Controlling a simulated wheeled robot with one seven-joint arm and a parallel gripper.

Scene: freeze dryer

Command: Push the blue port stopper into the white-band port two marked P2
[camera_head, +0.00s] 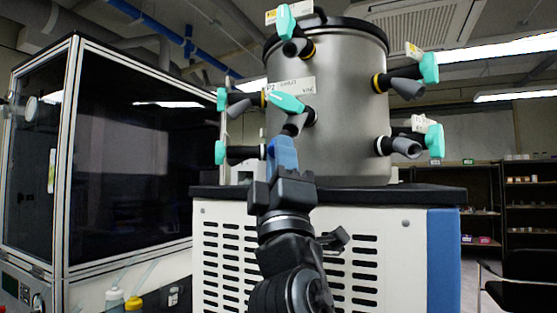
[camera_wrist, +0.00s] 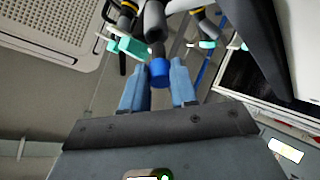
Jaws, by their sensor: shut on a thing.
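My gripper (camera_head: 282,150) has blue fingers and points up at the front of the steel drum. In the wrist view it is shut (camera_wrist: 159,78) on the blue port stopper (camera_wrist: 160,71), which sits between the fingertips. The P2 label (camera_head: 290,88) is on the drum, above the dark port (camera_head: 295,124) with a teal handle (camera_head: 287,102) and a pale band at its base. In the wrist view a dark port tube (camera_wrist: 155,22) lines up just beyond the stopper. I cannot tell whether the stopper has entered it. In the head view the fingers hide the stopper.
More ports with teal handles stand out from the drum (camera_head: 345,100) at left (camera_head: 240,152), right (camera_head: 405,146) and top (camera_head: 297,46). The drum stands on a dark-topped cabinet (camera_head: 420,195). A glass-fronted enclosure (camera_head: 130,150) is at left. Shelves (camera_head: 525,200) stand far right.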

